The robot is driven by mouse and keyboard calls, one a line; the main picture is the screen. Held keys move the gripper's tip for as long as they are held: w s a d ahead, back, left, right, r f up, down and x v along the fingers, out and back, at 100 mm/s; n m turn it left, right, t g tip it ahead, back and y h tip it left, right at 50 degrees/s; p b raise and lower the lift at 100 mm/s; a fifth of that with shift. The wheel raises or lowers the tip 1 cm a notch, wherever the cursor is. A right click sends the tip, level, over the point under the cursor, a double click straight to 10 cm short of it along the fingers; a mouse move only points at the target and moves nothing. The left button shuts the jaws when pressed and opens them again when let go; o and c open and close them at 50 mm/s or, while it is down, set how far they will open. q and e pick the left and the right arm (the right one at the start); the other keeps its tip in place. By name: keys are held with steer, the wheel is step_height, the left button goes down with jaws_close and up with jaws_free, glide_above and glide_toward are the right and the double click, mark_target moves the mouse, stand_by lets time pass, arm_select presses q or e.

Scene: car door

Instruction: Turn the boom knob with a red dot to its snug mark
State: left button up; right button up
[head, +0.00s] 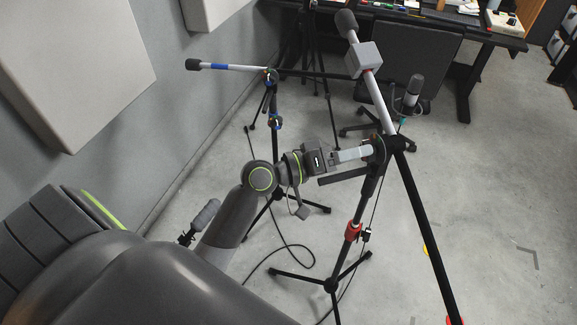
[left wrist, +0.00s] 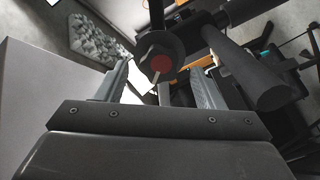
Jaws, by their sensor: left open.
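The boom knob with a red dot (left wrist: 162,64) is dark and round, with a short pale line at the dot's lower left in the left wrist view. It sits on the boom joint of the mic stand with the red collar (head: 353,231). My left gripper (head: 362,153) is open at this joint in the head view. In the left wrist view its two fingers stand on either side of the knob, with a visible gap on each side. The knob is mostly hidden by the gripper in the head view. I cannot make out a snug mark. My right gripper is not in view.
The white boom (head: 378,100) rises past a grey box (head: 364,60). A second stand with blue bands (head: 275,122) is behind my arm. A microphone (head: 413,90), a chair and a desk are at the back. A cable (head: 290,247) lies on the floor.

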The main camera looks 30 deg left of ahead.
arm_select(q)
steer(key=b+v, duration=0.4)
steer(key=v, duration=1.1)
steer(key=shift+b, duration=0.35)
steer(key=shift+s+a, duration=0.1)
steer(key=shift+s, duration=0.05)
